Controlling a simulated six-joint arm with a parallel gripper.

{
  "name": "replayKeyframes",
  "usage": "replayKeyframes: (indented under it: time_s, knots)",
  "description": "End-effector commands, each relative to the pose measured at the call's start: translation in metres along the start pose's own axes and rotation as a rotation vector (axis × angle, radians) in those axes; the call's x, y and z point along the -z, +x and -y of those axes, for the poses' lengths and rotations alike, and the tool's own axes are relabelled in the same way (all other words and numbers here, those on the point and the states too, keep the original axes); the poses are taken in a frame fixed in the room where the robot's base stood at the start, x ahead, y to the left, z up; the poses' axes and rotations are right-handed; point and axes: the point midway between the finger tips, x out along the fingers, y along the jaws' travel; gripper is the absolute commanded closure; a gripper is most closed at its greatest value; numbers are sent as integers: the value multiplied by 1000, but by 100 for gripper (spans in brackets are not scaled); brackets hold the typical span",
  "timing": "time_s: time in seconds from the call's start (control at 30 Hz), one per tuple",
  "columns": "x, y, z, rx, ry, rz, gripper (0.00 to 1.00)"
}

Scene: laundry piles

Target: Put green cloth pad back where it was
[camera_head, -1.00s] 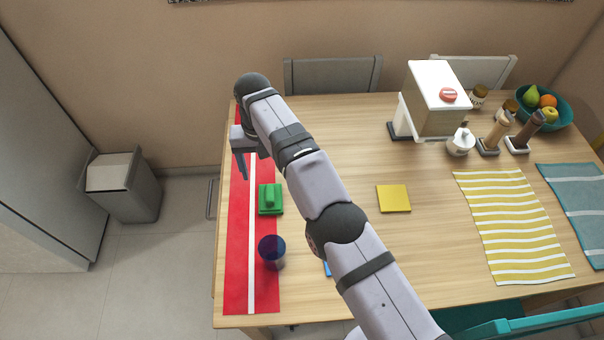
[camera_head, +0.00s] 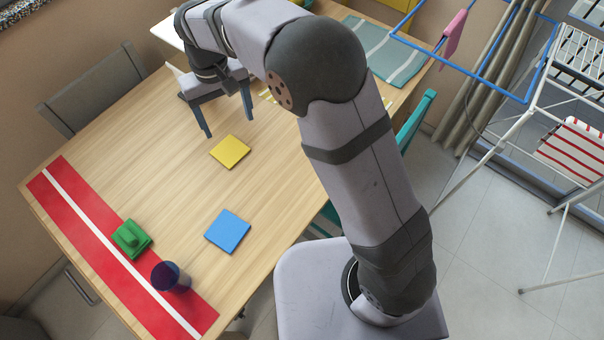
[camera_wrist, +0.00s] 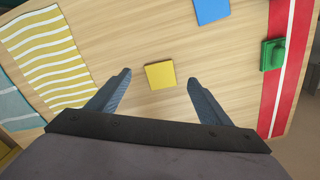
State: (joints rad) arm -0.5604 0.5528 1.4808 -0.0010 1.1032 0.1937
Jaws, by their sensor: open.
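A green square pad (camera_head: 131,239) with a smaller raised green piece on top lies at the table-side edge of the red runner, beside its white stripe. It also shows at the right of the wrist view (camera_wrist: 273,54). I cannot tell whether the raised piece is separate cloth. My gripper (camera_head: 228,127) is open and empty above the table, apart from the green pad. In the wrist view a yellow pad (camera_wrist: 160,75) shows between and beyond my fingertips. A blue pad (camera_head: 228,231) lies flat on bare wood nearer my base.
A dark blue cup (camera_head: 170,277) stands on the red runner (camera_head: 75,215) close to the green pad. A yellow striped cloth (camera_wrist: 45,50) lies left in the wrist view. A drying rack (camera_head: 535,85) stands at the right. Bare wood surrounds the yellow pad.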

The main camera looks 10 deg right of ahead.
Motion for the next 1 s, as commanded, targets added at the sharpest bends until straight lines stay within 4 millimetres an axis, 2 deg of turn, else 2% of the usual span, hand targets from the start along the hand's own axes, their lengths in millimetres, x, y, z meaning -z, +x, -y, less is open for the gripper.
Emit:
replayKeyframes:
  time_s: [0.03, 0.2, 0.3, 0.4, 0.6, 0.7, 0.8, 1.0]
  knots:
    - [-15, -3, -28, 0, 38, 0, 27]
    - [-73, -2, -96, -1, 138, 0, 27]
    - [-115, 3, -127, -1, 196, 1, 27]
    - [-157, 10, -149, -2, 249, 1, 27]
    - [-225, 25, -167, -2, 327, 1, 27]
    - [-245, 31, -170, -2, 350, 2, 27]
    - [-256, 34, -170, -2, 362, 3, 27]
    - [-260, 36, -170, -2, 365, 3, 27]
